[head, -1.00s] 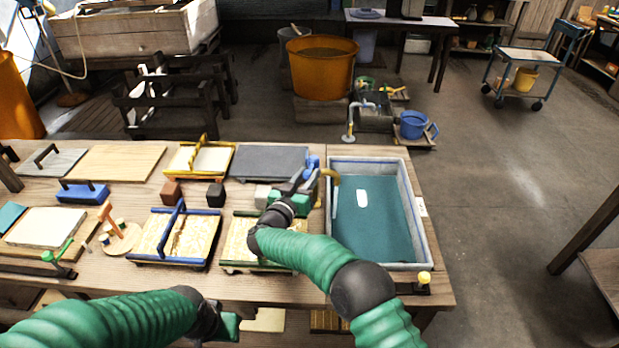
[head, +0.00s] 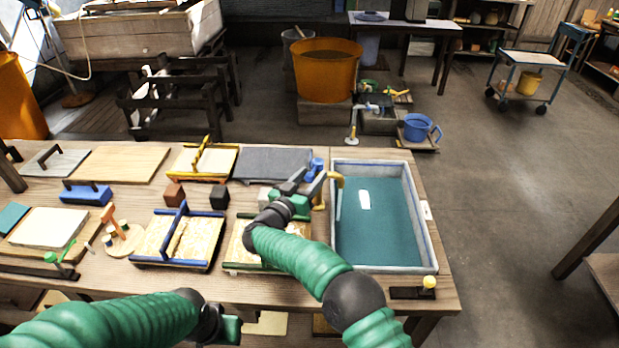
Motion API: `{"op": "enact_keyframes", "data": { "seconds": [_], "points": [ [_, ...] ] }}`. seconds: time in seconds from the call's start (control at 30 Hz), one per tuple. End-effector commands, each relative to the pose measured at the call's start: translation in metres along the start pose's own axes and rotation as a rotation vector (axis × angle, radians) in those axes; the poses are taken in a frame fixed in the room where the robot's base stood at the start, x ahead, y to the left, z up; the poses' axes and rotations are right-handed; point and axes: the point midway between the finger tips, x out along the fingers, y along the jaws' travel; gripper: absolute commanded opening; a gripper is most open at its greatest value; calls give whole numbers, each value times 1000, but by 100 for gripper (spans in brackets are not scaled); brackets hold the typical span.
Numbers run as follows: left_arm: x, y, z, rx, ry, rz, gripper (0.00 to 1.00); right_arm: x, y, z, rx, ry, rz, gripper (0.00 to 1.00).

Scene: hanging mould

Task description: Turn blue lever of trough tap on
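The trough (head: 430,225) is a grey box of teal water at the right end of the bench. Its brass tap (head: 336,182) curves over the trough's left wall. The blue lever (head: 316,167) stands at the tap's left side, partly behind my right gripper. My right gripper (head: 306,182) is just in front of the lever, its dark fingers apart; whether they touch the lever is not clear. A pale streak below the spout may be water. My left gripper (head: 228,330) is low at the front edge, mostly hidden by its arm.
A tray with a green edge (head: 235,250) lies under my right arm. A dark slab (head: 270,163) and small blocks (head: 218,196) are left of the tap. A yellow-knobbed lever (head: 429,282) stands at the trough's front right corner.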

Motion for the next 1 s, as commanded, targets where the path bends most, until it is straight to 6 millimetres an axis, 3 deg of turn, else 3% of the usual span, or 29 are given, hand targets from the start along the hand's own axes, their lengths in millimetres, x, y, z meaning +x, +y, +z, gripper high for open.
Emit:
{"op": "enact_keyframes", "data": {
  "seconds": [0.23, 0.4, 1.0],
  "points": [
    [0, 0, 0, 0, 0, 0, 36, 0, 1, -5, 1, 0, 0, 50],
    [-3, 0, -1, 0, 0, 0, 36, 1, 6, -40, 3, 3, 0, 50],
    [-6, 0, -1, 0, 0, 0, 36, -124, 76, -33, -3, 0, -2, 50]
  ]
}}
